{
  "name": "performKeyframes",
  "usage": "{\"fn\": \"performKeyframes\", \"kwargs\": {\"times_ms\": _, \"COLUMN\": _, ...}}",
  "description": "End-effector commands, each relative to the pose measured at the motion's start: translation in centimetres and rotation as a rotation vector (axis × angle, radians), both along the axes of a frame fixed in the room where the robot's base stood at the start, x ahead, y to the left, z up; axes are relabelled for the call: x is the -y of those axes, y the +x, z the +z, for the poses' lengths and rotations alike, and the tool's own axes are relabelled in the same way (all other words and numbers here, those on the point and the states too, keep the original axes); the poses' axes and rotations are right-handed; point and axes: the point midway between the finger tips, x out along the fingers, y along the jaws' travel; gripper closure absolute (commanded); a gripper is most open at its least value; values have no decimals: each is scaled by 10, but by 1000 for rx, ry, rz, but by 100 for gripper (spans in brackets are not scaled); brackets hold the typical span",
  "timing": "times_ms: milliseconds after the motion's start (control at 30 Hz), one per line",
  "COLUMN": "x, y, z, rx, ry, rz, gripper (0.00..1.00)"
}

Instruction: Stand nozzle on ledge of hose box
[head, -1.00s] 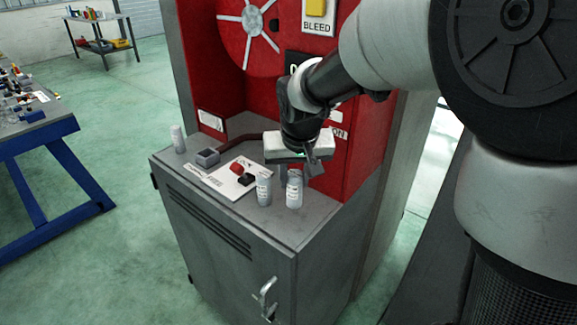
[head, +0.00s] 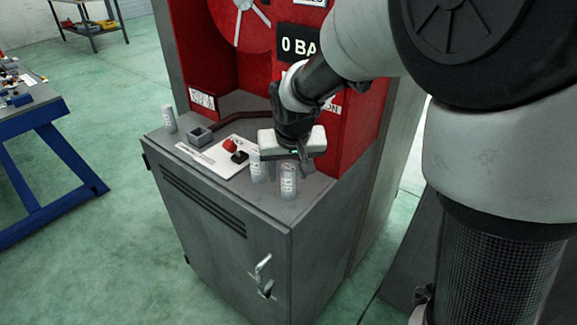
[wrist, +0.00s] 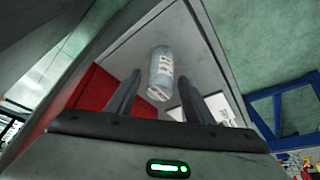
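I cannot tell which item is the nozzle. A small red and black piece (head: 236,151) stands on a white sheet on the grey top of the red hose box's cabinet (head: 205,175). Two grey labelled canisters, one on the left (head: 257,167) and one on the right (head: 288,181), stand at the right front of this top. My gripper (head: 284,160) is just above and behind them, low over the top. In the wrist view, my gripper (wrist: 160,78) has its fingers apart. One canister (wrist: 160,70) shows between them, with gaps at both sides and apparently beyond the tips.
The red hose box (head: 238,70) with its reel and "0 BA" sign rises behind. A third canister (head: 169,119) and a small grey block (head: 200,136) are at the left. A blue-legged bench (head: 50,130) stands farther left. Bare top lies along the front edge.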

Motion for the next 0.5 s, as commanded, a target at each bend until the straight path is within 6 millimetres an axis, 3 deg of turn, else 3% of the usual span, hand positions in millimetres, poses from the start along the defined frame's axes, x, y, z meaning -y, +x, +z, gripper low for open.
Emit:
{"fn": "performKeyframes", "kwargs": {"times_ms": 267, "x": 0, "y": -1, "z": 8, "rx": 1, "ry": 0, "rz": 0, "gripper": 52}}
{"fn": "performKeyframes", "kwargs": {"times_ms": 500, "x": 2, "y": -17, "z": 51, "rx": 6, "ry": 2, "rz": 0, "gripper": 52}}
